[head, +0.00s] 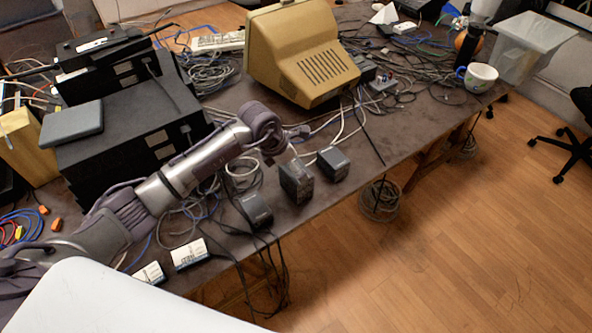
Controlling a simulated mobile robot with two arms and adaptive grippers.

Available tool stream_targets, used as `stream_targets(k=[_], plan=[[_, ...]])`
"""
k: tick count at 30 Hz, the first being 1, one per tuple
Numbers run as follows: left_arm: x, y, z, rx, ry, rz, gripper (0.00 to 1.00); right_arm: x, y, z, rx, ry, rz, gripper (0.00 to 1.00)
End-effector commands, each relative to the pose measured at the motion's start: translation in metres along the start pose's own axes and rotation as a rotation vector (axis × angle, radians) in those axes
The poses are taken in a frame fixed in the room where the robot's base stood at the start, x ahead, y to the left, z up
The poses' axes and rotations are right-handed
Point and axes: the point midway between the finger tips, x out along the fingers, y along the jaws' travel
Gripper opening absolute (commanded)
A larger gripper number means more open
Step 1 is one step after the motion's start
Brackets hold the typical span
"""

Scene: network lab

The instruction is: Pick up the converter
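Several small dark boxes stand along the table's front edge, and I cannot tell for certain which is the converter. One upright dark box (296,183) is in the middle, a second dark box (333,164) is just right of it, and a rounded dark box (255,210) is to the left. My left gripper (291,152) hangs just above and behind the middle box, pointing down. Its fingers are small and partly hidden, so I cannot tell whether they are open or touch the box. My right gripper is not in view.
A beige monitor (310,65) stands close behind my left gripper. Black equipment (130,125) fills the table's left. Loose cables (205,75) cover much of the table (380,145). A white mug (480,77) and a clear bin (527,45) are at the right end.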

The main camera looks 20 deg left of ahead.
Motion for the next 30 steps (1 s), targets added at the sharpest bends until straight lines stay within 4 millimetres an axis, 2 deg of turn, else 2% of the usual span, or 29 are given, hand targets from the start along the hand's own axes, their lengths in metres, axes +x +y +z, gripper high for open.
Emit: stream_targets(k=[1,6,14,23,24,30], plan=[[0.005,-0.002,0.004,-0.002,0.001,-0.005,1.00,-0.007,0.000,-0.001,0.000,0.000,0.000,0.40],[0.026,-0.001,0.002,-0.002,0.001,-0.002,1.00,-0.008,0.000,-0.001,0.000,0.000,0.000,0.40],[0.029,-0.001,0.002,0.000,-0.001,-0.001,1.00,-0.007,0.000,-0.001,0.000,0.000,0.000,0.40],[0.028,-0.001,0.002,0.000,-0.001,-0.001,0.50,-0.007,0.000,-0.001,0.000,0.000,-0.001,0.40],[0.028,0.000,0.003,0.000,-0.003,0.000,0.47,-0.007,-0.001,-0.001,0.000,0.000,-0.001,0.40],[0.027,0.000,0.003,0.000,-0.003,0.000,0.47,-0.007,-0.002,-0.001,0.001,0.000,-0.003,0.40]])
